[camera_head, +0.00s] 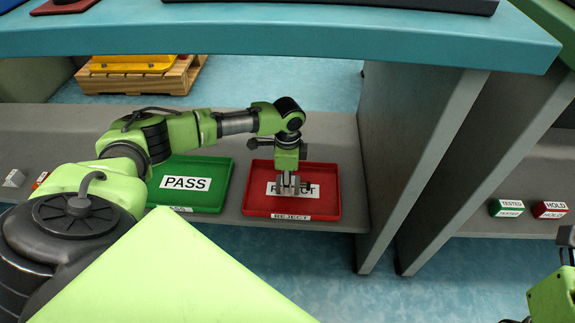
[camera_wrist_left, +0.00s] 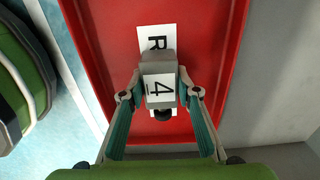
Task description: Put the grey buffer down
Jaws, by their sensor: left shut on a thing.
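My left gripper (camera_head: 290,187) is inside the outline of the red REJECT tray (camera_head: 330,205), pointing down. It is shut on the grey buffer (camera_wrist_left: 158,62), a small block with a white label reading 4. In the left wrist view the fingers of my left gripper (camera_wrist_left: 160,92) press on both sides of it, above the red tray floor (camera_wrist_left: 215,40). A dark round part shows at its lower end. The block covers part of the REJECT label. I cannot tell whether it touches the tray floor. Only a part of my right arm shows at the lower right edge; its jaws are unclear.
The green PASS tray (camera_head: 215,172) stands left of the red tray on the grey shelf (camera_head: 348,150). A grey upright panel (camera_head: 410,140) rises to the right. A teal tabletop (camera_head: 300,35) overhangs the shelf. TESTED (camera_head: 506,208) and HOLD (camera_head: 550,210) blocks sit far right.

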